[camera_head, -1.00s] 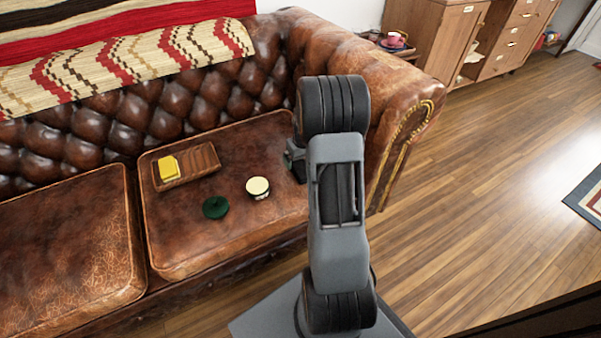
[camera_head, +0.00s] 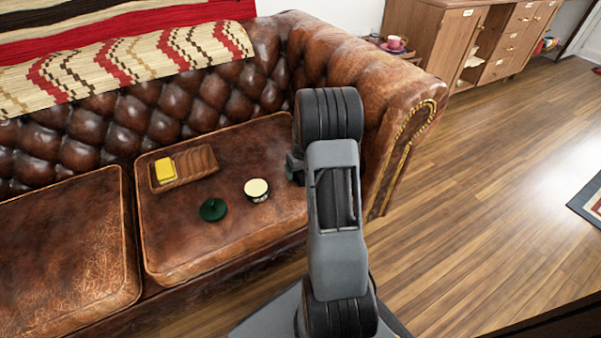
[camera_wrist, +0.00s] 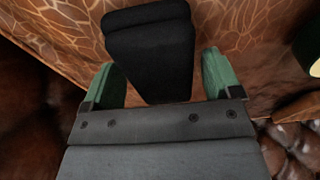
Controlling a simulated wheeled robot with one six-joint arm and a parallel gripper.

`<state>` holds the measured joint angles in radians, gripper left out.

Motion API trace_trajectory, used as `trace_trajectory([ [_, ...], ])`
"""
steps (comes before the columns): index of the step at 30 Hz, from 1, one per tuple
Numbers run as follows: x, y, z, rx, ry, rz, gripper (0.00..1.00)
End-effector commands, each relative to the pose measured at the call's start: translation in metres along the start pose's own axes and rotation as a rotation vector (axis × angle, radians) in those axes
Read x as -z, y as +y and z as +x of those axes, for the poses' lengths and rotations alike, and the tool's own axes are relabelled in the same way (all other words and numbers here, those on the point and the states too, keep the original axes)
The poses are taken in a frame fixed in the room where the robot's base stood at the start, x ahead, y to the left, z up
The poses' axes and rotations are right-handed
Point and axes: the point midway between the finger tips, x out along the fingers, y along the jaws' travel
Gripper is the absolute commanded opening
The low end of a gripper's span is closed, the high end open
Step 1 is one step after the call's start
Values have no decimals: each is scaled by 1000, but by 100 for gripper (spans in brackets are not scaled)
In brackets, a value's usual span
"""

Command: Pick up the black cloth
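The black cloth (camera_wrist: 150,55) shows in the wrist view as a dark folded rectangle on the brown leather sofa cushion. It reaches in between the two green fingers of my open gripper (camera_wrist: 160,72), with one finger on either side of it. I cannot tell whether the fingers touch it. Its near end runs down behind the gripper body. In the head view my arm hides the cloth, and only a small part of my gripper (camera_head: 294,167) shows at the arm's left side, over the right end of the cushion.
On the cushion (camera_head: 165,245) lie a wooden tray (camera_head: 197,162) with a yellow block (camera_head: 165,170), a dark green lid (camera_head: 213,209) and a cream-topped jar (camera_head: 257,190). The sofa armrest (camera_head: 405,110) rises close to the right of my gripper. Open floor lies farther right.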

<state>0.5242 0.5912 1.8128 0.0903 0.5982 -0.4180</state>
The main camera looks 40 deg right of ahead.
Motion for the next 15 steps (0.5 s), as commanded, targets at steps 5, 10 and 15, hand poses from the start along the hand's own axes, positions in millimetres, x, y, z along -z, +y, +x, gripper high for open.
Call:
trace_trajectory([
  [5, 0, 0, 0, 0, 0, 0, 66],
  [10, 0, 0, 0, 0, 0, 0, 50],
  [15, 0, 0, 0, 0, 0, 0, 46],
])
